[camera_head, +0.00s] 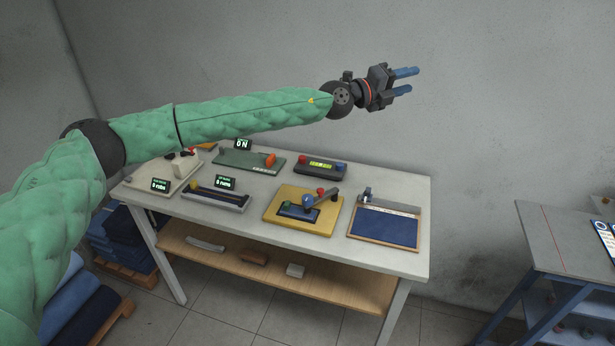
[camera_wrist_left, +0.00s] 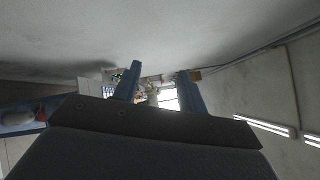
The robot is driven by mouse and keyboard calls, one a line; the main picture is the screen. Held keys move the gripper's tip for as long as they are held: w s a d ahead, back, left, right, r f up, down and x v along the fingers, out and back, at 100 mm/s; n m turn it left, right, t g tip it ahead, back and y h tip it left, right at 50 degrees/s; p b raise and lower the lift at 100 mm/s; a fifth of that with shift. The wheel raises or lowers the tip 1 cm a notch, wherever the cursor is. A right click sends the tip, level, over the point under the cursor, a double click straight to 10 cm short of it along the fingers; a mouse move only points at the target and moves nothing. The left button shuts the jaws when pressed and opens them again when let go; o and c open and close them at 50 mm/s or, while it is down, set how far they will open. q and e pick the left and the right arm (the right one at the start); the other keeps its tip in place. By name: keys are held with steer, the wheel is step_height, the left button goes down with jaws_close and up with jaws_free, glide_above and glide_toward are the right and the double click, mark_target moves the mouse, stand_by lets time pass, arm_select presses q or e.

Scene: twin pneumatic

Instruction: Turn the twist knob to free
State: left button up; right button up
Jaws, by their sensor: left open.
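My left gripper (camera_head: 414,80) is open and empty, held high above the table's right part with its blue fingers pointing right. In the left wrist view its fingers (camera_wrist_left: 160,70) stand apart with nothing between them. Several devices stand on the table below. A green panel (camera_head: 236,159) has an orange handle (camera_head: 270,159) and a small display (camera_head: 243,144) reading "ON". I cannot tell which part is the twist knob. My right gripper is out of view.
The white table (camera_head: 390,265) also holds a dark button box (camera_head: 320,167), a blue-topped tray (camera_head: 384,228), a grey slider unit (camera_head: 216,199) and a cream box (camera_head: 160,179). A lower shelf (camera_head: 330,287) holds several small blocks. Another table (camera_head: 556,236) stands at right.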

arm_select(q)
step_height(320, 180, down, 11)
steer(key=w+a+g+y, duration=0.2)
steer(key=y, duration=0.1)
steer(key=n+g+y, duration=0.5)
steer(key=n+y, duration=0.1)
steer(key=y, duration=0.9)
glide_above(307, 197)
step_height(307, 197, down, 20)
steer(key=shift+w+d+r, duration=0.1)
steer(key=shift+d+r, duration=0.05)
steer(key=shift+r, duration=0.1)
steer(key=shift+n, duration=0.5)
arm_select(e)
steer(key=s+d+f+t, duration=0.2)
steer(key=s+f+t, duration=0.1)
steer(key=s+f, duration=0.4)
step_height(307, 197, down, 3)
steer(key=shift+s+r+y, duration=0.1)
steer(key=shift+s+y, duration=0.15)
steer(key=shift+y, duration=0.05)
